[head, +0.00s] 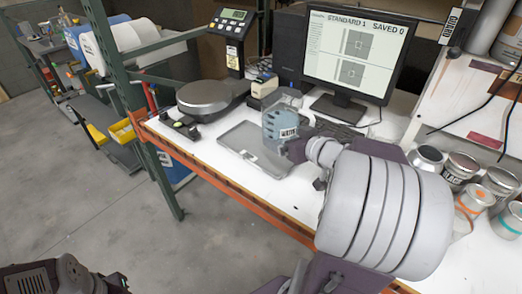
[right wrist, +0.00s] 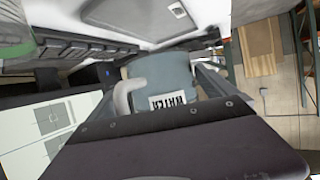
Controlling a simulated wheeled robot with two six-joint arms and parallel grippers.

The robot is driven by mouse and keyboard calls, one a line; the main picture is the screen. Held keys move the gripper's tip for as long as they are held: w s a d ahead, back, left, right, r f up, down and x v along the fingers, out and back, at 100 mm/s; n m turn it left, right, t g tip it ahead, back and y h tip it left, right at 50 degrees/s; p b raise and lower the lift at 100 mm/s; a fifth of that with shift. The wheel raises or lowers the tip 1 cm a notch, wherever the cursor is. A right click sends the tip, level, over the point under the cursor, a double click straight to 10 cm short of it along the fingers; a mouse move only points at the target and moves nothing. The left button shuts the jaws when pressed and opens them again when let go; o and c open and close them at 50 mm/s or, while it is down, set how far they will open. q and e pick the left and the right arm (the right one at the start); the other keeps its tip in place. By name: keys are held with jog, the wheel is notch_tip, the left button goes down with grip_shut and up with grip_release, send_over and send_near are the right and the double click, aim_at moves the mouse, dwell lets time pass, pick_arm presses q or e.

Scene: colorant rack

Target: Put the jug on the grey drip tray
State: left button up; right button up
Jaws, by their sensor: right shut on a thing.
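The jug (head: 280,122) is a clear bluish vessel with a white WATER label. It looks about upright at the back right of the grey drip tray (head: 238,138), overlapping its edge in the head view. I cannot tell whether its base touches anything. My right gripper (head: 296,148) is shut on the jug, at its near right side. In the right wrist view the jug (right wrist: 160,72) sits between the fingers, with its pale handle to the left and the label facing the camera. Its lower part is hidden by the gripper body. My left gripper is not in view.
A round scale plate (head: 204,96) stands left of the tray, with a display (head: 235,15) behind. A small label printer (head: 264,86), keyboard (head: 340,130) and monitor (head: 358,48) are behind the jug. Several cans (head: 460,168) stand at the right. An orange beam (head: 215,178) edges the bench.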

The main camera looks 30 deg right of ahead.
jog(key=b+x, duration=0.2)
jog(key=x, duration=0.2)
jog(key=f+b+x, duration=0.1)
jog(key=b+x, duration=0.1)
jog(key=x, duration=0.2)
jog(key=b+x, duration=0.2)
jog(key=x, duration=0.2)
jog(key=shift+s+a+f, duration=0.1)
jog(key=shift+a+f, duration=0.3)
jog(key=shift+f, duration=0.05)
jog(key=shift+w, duration=0.4)
notch_tip(320, 180, down, 4)
jog(key=b, duration=0.3)
jog(key=shift+s+f, duration=0.1)
jog(key=shift+f, duration=0.05)
jog(key=o, duration=1.7)
jog(key=shift+f, duration=0.15)
